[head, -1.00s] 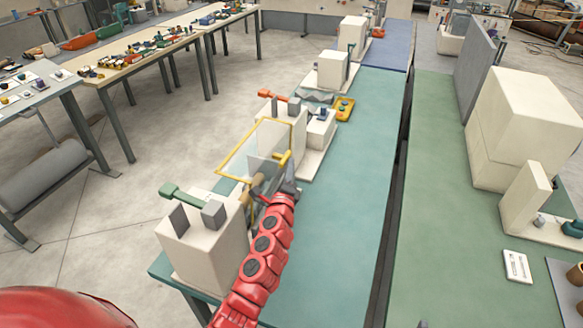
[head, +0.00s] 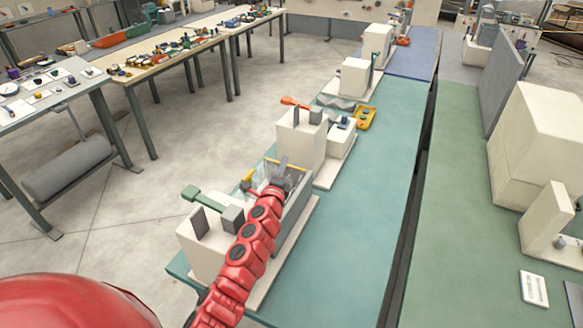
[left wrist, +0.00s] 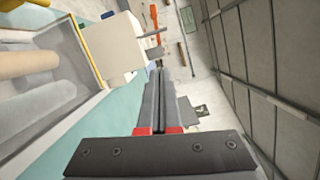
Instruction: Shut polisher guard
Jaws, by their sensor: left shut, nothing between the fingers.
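The polisher is a pale machine (head: 198,262) with a grey trough wall (head: 300,203) at the near left end of the teal bench. Its guard, a clear panel with a yellow frame (head: 290,165), lies low over the trough. My arm hides much of it, so I cannot tell if it is fully seated. My right gripper is out of view.
Another pale machine with an orange lever (head: 295,103) stands just beyond, near a yellow tray (head: 366,118). The teal bench top (head: 365,215) is clear to the right.

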